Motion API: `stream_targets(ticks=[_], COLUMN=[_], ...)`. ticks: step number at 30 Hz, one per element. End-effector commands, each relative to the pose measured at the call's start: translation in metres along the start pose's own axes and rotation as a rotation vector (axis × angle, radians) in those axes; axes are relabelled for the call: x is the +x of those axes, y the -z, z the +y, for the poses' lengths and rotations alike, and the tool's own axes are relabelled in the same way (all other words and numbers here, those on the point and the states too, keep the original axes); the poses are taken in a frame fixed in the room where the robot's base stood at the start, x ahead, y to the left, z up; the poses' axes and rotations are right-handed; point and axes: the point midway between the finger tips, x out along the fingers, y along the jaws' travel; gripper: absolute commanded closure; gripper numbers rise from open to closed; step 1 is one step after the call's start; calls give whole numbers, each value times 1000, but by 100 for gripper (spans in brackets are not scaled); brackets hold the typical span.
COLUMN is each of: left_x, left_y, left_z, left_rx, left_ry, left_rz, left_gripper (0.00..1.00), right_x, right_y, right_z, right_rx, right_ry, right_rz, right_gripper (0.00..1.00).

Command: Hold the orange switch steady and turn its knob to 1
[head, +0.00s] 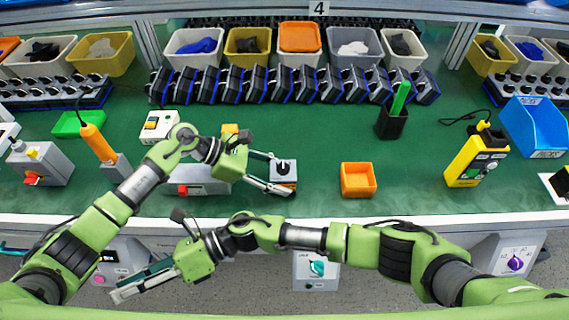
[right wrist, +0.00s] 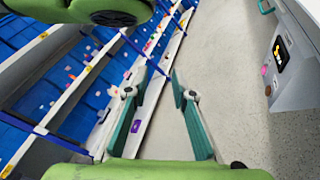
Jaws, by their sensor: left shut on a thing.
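The orange switch (head: 284,187) stands on the green table near its front edge, in the middle of the head view. It has an orange body, a pale top plate and a black knob (head: 283,167). My left gripper (head: 277,172) reaches it from the left, one finger on the far side and one on the near side, and is shut on its body. The knob's setting is too small to read. My right gripper (head: 122,288) is low at the left, in front of the table edge and away from the switch. In the right wrist view its fingers (right wrist: 160,78) are apart and empty.
An orange bin (head: 358,180) stands right of the switch. A yellow device (head: 476,158) is at the right, and a black holder with a green item (head: 392,121) is further back.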

Motion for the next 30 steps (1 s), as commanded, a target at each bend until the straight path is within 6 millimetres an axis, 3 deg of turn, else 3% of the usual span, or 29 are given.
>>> stream_targets(ticks=[4,8,12,18,24,30], left_x=[0,0,0,0,0,0], left_y=[0,0,0,0,1,1], left_z=[0,0,0,0,0,0], left_rx=[0,0,0,0,-1,0], left_ry=[0,0,0,0,1,1], left_rz=[0,0,0,1,1,1], left_gripper=[78,78,78,78,78,78], right_x=[-39,-92,-156,-246,-328,-383], right_y=[32,19,-5,-47,-97,-140], right_z=[-19,-19,-20,-18,-5,11], right_rx=[-409,-731,-1030,-1338,-1517,-1553], right_ry=[28,-15,-66,-136,-197,-231], right_rz=[305,517,759,1112,1450,1684], right_gripper=[76,76,76,76,76,76])
